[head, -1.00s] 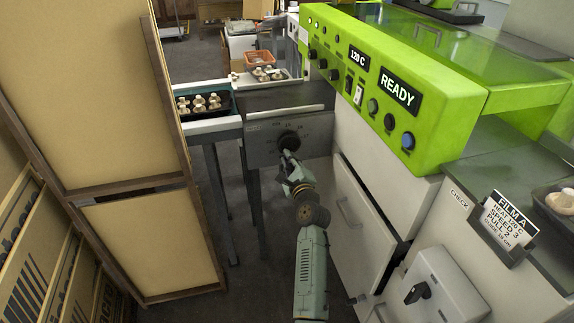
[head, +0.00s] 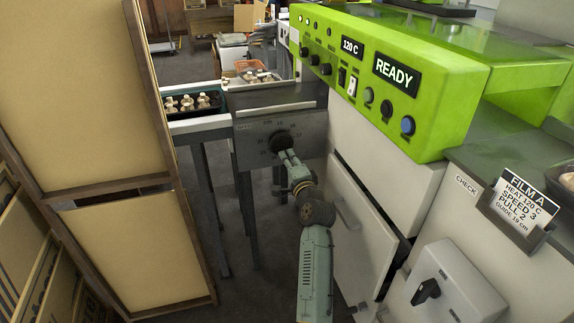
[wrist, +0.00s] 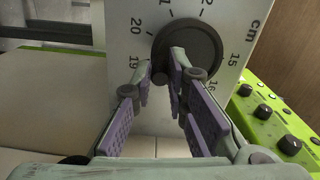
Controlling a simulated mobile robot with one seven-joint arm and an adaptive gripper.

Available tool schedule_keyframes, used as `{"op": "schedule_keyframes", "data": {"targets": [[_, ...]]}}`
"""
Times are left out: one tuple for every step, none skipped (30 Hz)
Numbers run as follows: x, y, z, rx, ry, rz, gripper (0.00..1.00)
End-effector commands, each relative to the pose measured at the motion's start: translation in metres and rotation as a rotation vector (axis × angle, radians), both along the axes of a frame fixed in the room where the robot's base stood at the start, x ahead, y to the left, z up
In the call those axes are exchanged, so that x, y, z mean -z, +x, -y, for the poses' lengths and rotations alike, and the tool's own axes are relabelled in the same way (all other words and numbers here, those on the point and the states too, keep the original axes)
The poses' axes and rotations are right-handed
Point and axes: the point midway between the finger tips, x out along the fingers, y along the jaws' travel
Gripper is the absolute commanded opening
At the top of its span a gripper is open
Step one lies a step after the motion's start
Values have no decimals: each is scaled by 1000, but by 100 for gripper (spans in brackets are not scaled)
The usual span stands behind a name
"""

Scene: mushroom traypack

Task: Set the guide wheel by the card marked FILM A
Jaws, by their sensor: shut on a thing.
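The guide wheel (head: 281,143) is a dark round knob on a grey panel (head: 308,128) with a centimetre scale. In the wrist view the wheel (wrist: 196,48) fills the top middle. Numbers 19 and 20 show at its left, 15 and 16 at its right. My gripper (head: 285,154) reaches up to the wheel's lower part. In the wrist view its fingertips (wrist: 161,66) close around a small round handle at the wheel's lower left edge. The wheel's pointer is not clear. The FILM A card (head: 524,202) reads heat 120 C, speed 3, pull 2, guide 19 cm.
The green machine (head: 440,75) shows 120 C and READY. A lever box (head: 452,285) stands at the lower right. Brown-framed boards (head: 95,95) stand close on the left. A tray of mushrooms (head: 196,103) sits beyond the panel. Open floor lies between boards and panel.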

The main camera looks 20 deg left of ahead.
Motion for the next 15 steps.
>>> {"op": "schedule_keyframes", "data": {"targets": [[0, 1, 1, 2, -12, 11, 0], [0, 1, 2, 2, -19, 15, 0], [0, 1, 2, 2, -26, 20, 0], [0, 1, 2, 2, -31, 24, 0], [0, 1, 2, 2, -36, 27, 0], [-1, 1, 2, 2, -41, 29, 0], [-1, 1, 2, 2, -44, 31, 0], [-1, 1, 2, 2, -46, 32, 0], [-1, 1, 2, 2, -47, 34, 0], [-1, 1, 2, 2, -48, 34, 0], [-1, 1, 2, 2, -49, 35, 0], [-1, 1, 2, 2, -50, 35, 0], [-1, 1, 2, 2, -50, 35, 0], [-1, 1, 2, 2, -50, 35, 0], [-1, 1, 2, 2, -49, 35, 0]]}}
